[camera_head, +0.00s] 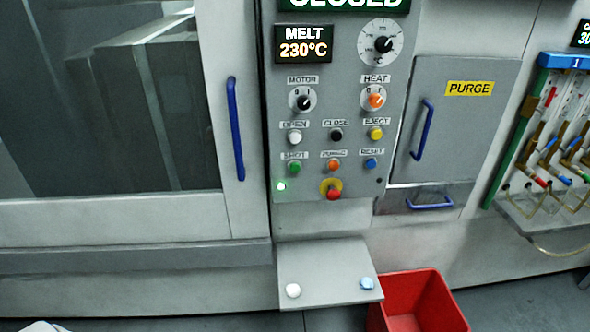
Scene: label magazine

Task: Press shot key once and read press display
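The shot key is a green round button (295,168) under a small "SHOT" label on the grey control panel (330,225). Nothing touches it. The press display (343,4) at the top edge is cut off and reads "CLOSED" in pale letters. Below it a second display (303,43) reads "MELT 230°C". A green lamp (281,186) glows below and left of the shot key. Neither gripper is in view.
An orange purge button (334,165), a blue reset button (371,163) and a red emergency stop (333,192) sit close by. A shelf (325,272) with two buttons juts out below. A red bin (425,300) stands on the floor. Blue handles (235,128) project from the doors.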

